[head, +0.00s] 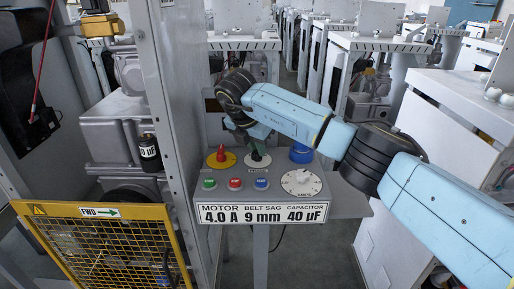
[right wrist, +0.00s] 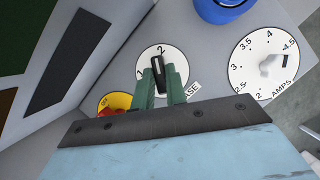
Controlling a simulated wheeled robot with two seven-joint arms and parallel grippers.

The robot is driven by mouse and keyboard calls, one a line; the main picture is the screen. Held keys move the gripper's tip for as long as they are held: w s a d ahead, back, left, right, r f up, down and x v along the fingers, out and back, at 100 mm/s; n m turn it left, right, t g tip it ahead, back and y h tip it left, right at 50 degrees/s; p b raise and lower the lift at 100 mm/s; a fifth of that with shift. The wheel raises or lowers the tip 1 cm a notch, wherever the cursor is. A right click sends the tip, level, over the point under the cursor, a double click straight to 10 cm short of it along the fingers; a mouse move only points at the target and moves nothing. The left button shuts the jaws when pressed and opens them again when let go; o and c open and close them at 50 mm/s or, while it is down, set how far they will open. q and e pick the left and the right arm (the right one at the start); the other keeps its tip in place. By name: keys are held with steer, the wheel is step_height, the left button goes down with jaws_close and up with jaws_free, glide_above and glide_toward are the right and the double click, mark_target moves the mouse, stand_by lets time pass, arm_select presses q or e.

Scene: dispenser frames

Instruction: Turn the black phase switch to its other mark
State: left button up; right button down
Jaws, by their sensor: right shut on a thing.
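The black phase switch (right wrist: 158,74) sits on a white round dial (right wrist: 145,62) marked 1 and 2. In the right wrist view its tip points up and slightly left, between the marks and closer to 2. My right gripper (right wrist: 160,84) has its green fingers on both sides of the switch and is shut on it. In the head view the right gripper (head: 255,142) reaches down from above to the switch dial (head: 258,159) on the control box and hides part of the switch. My left gripper is not in view.
The control box (head: 262,197) also carries a red knob on yellow (head: 221,156), green, red and blue buttons, an AMPS dial (head: 300,182) and a blue round part (head: 301,153). A grey post (head: 170,100) and yellow mesh guard (head: 107,250) stand left.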

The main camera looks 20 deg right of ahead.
steer(key=shift+m+g, duration=0.3)
steer(key=shift+m, duration=0.7)
steer(key=c, duration=1.4)
jaws_free()
steer(key=shift+c, duration=0.2)
steer(key=shift+r, duration=0.1)
steer(key=v, duration=1.3)
steer(key=shift+a, duration=0.25)
